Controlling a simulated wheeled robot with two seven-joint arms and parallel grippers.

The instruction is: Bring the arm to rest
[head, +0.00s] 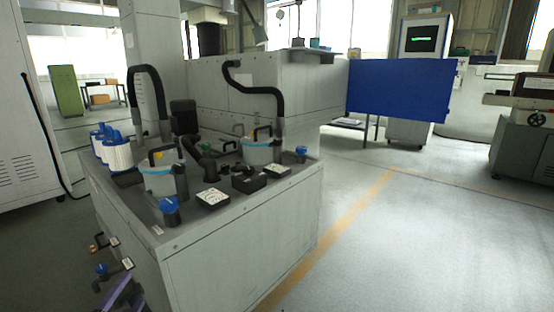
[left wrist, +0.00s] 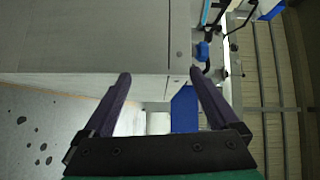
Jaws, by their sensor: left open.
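My left gripper (head: 122,294) shows only in part at the bottom left edge of the head view, as purple finger pieces beside the left end of the grey filter tank. In the left wrist view my left gripper (left wrist: 160,74) has two dark purple fingers spread wide apart, with nothing between them. A grey cabinet wall and its corner show beyond the fingertips. My right gripper is in neither view.
The grey tank (head: 245,235) carries filter canisters, black hoses and pump housings. Small blue-handled valves (head: 102,269) stick out of its left end, near my left gripper. A blue panel (head: 402,88) stands farther back. Open floor (head: 430,240) lies to the right.

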